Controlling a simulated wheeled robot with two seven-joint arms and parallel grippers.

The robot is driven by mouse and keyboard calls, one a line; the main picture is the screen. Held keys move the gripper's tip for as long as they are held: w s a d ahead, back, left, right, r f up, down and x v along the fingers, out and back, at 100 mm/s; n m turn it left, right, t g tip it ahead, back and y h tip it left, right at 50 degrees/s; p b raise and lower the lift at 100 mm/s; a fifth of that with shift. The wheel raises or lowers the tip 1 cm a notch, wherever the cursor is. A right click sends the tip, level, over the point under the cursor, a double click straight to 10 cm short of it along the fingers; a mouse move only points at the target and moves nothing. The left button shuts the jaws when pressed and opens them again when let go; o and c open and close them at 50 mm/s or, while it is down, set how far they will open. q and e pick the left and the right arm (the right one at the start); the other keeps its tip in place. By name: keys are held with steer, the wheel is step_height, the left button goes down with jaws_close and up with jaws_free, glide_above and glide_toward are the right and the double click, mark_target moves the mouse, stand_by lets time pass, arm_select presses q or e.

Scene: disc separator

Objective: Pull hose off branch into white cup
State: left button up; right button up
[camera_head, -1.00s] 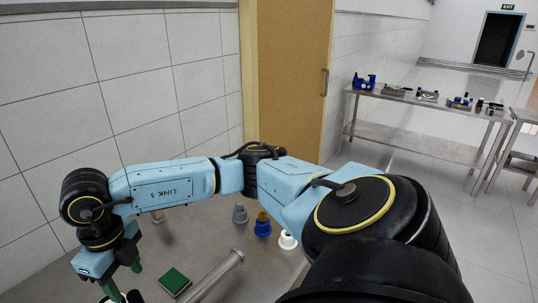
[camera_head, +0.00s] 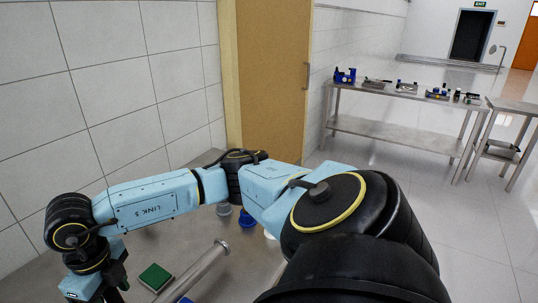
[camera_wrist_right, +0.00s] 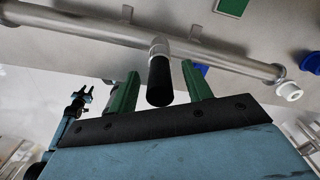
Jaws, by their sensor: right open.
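In the right wrist view a black hose (camera_wrist_right: 159,82) sits on the short metal branch (camera_wrist_right: 159,43) of a long steel pipe (camera_wrist_right: 95,30). My right gripper (camera_wrist_right: 160,78) is open, one green finger on each side of the hose, with gaps and no visible contact. In the head view its wrist is at the lower left; the fingertips are cut off or hidden. The white cup (camera_wrist_right: 289,91) is right of the pipe's end; in the head view (camera_head: 269,235) my arm mostly hides it. A small dark gripper, apparently my left (camera_wrist_right: 80,98), shows at left; its jaw state is unclear.
A green block (camera_head: 155,277) lies beside the pipe. A blue cup (camera_head: 247,220) and a grey cup (camera_head: 223,209) stand near the white cup, beneath my arm. A tiled wall is at the left. A steel table (camera_head: 400,95) with parts stands far right.

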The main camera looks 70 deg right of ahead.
jaws_close()
steer(key=shift+r, duration=0.1)
steer(key=shift+r, duration=0.1)
steer(key=shift+r+p, duration=2.05)
steer(key=shift+r, duration=1.15)
steer(key=shift+f, duration=0.1)
